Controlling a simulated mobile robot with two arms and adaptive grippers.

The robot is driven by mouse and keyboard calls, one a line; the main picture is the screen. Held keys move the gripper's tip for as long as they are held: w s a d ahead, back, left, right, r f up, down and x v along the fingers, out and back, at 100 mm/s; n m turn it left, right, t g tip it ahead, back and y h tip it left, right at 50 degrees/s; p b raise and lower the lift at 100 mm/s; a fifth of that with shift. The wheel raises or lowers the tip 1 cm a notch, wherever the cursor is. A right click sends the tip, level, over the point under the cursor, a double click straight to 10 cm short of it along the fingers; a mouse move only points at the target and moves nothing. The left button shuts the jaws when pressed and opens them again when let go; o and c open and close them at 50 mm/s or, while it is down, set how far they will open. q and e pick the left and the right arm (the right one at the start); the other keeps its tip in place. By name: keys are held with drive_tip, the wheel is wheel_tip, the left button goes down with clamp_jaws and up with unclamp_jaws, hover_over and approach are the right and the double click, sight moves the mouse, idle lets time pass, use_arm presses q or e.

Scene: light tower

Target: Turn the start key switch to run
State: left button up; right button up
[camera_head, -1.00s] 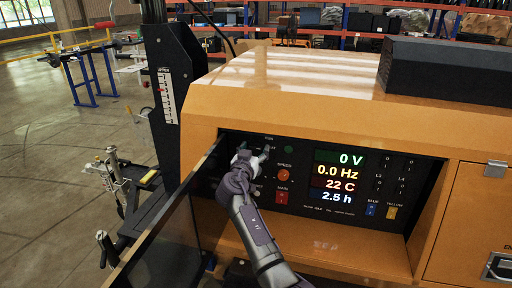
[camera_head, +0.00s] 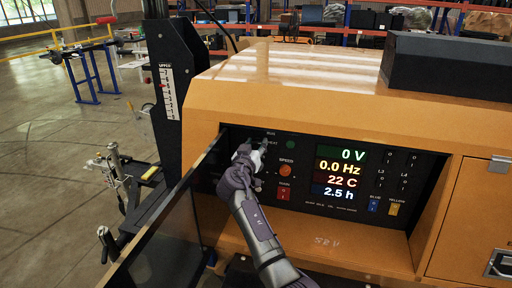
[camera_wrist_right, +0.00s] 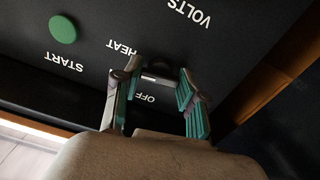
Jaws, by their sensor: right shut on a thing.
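The black control panel (camera_head: 310,217) is set into the orange light tower housing. My right gripper (camera_head: 251,149) is at the panel's upper left, in front of the start key switch. The right wrist view shows its two teal-padded fingers (camera_wrist_right: 160,88) shut around a small part of the switch (camera_wrist_right: 154,78), which they mostly hide. The printed labels HEAT and OFF show beside and between the fingers, upside down. The switch's exact position cannot be told. My left gripper is not in view.
A green START button (camera_wrist_right: 63,29) is near the fingers. A red-orange speed knob (camera_head: 286,170), a red main switch (camera_head: 283,192) and a lit display (camera_head: 340,172) are to the right. The open dark panel door (camera_head: 165,225) stands close on the arm's left.

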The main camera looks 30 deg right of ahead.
drive_tip(key=n+b, duration=0.1)
drive_tip(key=n, duration=0.2)
drive_tip(key=shift+r, duration=0.1)
drive_tip(key=shift+n, duration=2)
drive_tip(key=shift+r, duration=0.1)
drive_tip(key=o, duration=1.2)
drive_tip(key=shift+c, duration=0.2)
